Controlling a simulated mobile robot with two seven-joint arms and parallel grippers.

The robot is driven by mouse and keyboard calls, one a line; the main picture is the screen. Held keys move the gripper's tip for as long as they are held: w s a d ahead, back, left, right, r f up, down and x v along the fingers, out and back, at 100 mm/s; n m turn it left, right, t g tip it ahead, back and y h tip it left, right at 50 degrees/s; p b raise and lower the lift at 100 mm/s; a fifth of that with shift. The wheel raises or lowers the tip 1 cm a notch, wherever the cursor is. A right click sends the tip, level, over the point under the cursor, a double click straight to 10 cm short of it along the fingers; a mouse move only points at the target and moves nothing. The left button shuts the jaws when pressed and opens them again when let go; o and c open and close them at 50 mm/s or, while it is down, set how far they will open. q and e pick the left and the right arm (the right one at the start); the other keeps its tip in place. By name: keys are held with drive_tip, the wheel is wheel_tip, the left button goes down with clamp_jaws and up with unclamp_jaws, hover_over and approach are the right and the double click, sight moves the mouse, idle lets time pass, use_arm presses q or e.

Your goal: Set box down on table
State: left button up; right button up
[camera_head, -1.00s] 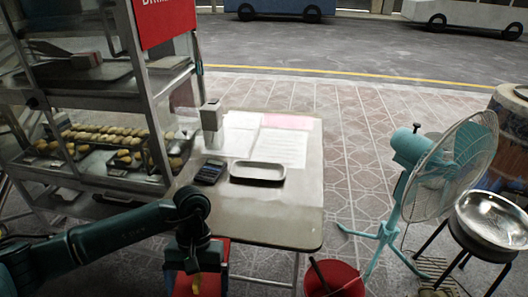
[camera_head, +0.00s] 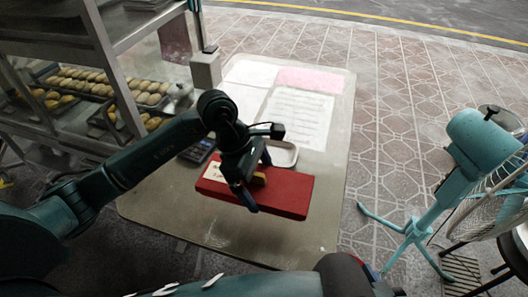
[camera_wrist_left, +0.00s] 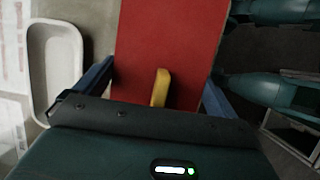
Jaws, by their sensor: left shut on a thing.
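The red box (camera_head: 290,196) has a pale label on its left part and lies flat over the near half of the table (camera_head: 285,240). My left gripper (camera_head: 252,186) is shut on the box from above. In the left wrist view the box (camera_wrist_left: 170,45) lies between the two blue fingers (camera_wrist_left: 158,88), with a small yellow piece on its top. I cannot tell whether the underside of the box touches the table or hovers just above it. My right gripper is not in view.
A white tray (camera_head: 284,153), printed sheets (camera_head: 298,118) and a dark calculator (camera_head: 197,150) lie behind the box. A food cabinet (camera_head: 75,55) stands left. A teal fan (camera_head: 475,140) stands right. The table is bare in front of the box.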

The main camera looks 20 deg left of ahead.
sight(259, 193)
use_arm(q)
drive_tip(key=f, duration=0.4)
drive_tip(key=shift+s, duration=0.2)
wheel_tip(259, 193, down, 4)
drive_tip(key=shift+r, duration=0.1)
drive_tip(key=shift+f, duration=0.25)
drive_tip(key=o, duration=0.6)
drive_tip(key=shift+r, duration=0.1)
drive_tip(key=shift+w+r, duration=0.1)
drive_tip(key=shift+r, duration=0.1)
drive_tip(key=v, duration=1.1)
drive_tip(key=shift+a+r, duration=0.2)
drive_tip(key=shift+r, duration=0.15)
